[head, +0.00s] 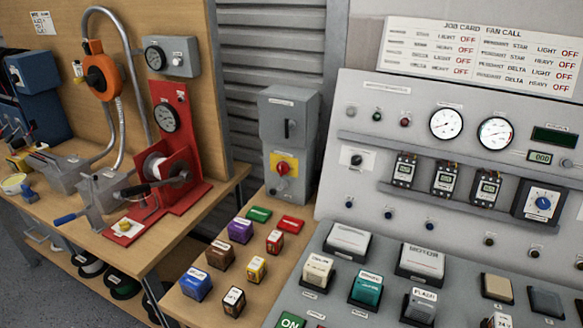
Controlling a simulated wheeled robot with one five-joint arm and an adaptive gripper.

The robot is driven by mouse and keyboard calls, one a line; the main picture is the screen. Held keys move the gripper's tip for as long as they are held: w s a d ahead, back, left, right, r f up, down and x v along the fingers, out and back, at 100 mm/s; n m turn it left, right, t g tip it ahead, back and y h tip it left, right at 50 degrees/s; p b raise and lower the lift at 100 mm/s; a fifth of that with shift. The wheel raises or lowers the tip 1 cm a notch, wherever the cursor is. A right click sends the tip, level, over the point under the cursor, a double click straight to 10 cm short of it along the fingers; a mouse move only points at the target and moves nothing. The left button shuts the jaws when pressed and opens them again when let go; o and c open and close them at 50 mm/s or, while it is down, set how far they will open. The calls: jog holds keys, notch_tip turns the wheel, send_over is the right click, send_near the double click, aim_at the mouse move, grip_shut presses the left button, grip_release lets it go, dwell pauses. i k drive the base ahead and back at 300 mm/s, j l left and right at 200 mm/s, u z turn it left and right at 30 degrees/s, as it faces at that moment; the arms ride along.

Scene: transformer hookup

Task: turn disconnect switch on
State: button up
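A grey switch box (289,140) stands upright at the back of the wooden bench, left of the control panel. Its upper part has a dark slot with a handle (290,129). Below that, a red rotary knob sits on a yellow plate (284,165). A small label on the box is too small to read, so I cannot tell its on or off position. I take this box to be the disconnect switch. My gripper is not in view, and nothing touches the box.
Several coloured blocks (240,230) stand on the bench in front of the box. The sloped control panel (355,245) with gauges and buttons is close on the right. A red stand (174,150) and an orange hose device (101,77) are on the left bench.

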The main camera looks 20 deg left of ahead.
aim_at(282, 168)
jog(key=u, duration=1.25)
